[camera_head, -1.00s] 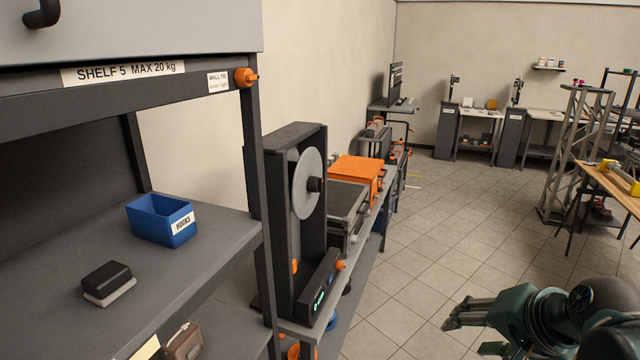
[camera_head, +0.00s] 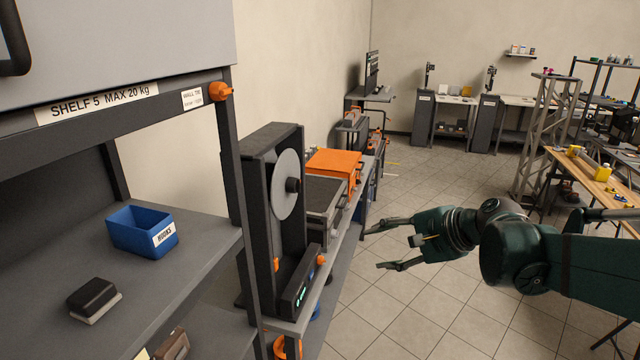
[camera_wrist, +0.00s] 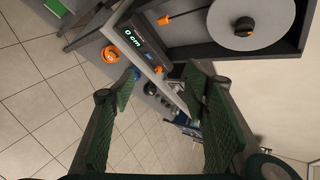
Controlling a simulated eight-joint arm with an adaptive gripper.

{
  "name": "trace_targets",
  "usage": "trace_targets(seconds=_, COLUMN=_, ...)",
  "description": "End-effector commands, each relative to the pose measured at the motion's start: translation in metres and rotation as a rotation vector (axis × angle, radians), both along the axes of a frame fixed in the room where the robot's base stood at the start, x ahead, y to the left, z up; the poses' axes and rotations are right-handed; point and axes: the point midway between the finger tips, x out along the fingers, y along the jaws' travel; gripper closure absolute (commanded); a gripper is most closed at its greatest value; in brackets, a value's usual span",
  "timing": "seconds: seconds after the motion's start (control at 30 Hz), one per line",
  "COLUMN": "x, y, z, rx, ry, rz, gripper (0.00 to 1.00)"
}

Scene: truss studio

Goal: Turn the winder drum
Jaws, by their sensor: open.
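The winder (camera_head: 262,205) stands on a grey bench, a tall dark frame with a pale grey round drum (camera_head: 284,200) on its front face. A dark hub knob sticks out from the drum's middle. At its foot is a console (camera_head: 302,285) with a green display, which reads 0 cm in the wrist view. The drum also shows at the top of the wrist view (camera_wrist: 219,22), with an orange-tipped knob beside it. My gripper (camera_head: 374,247) is open and empty, in the air to the right of the bench, apart from the winder. Its two fingers (camera_wrist: 162,105) frame the wrist view.
A shelf rack (camera_head: 225,165) stands at the left with a blue hooks bin (camera_head: 128,237) and a dark brush-like block (camera_head: 93,298). An orange case (camera_head: 335,163) lies behind the winder. The tiled floor (camera_head: 410,190) beside the bench is clear.

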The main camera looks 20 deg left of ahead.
Motion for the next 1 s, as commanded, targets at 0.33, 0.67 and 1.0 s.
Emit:
trace_targets(seconds=0.33, x=0.044, y=0.054, z=0.021, rx=0.197, ry=0.146, rz=-0.028, gripper=0.55)
trace_targets(seconds=0.67, x=0.081, y=0.101, z=0.034, rx=0.378, ry=0.298, rz=-0.04, gripper=0.55)
trace_targets(seconds=1.0, x=0.115, y=0.145, z=0.042, rx=0.551, ry=0.467, rz=-0.038, gripper=0.55)
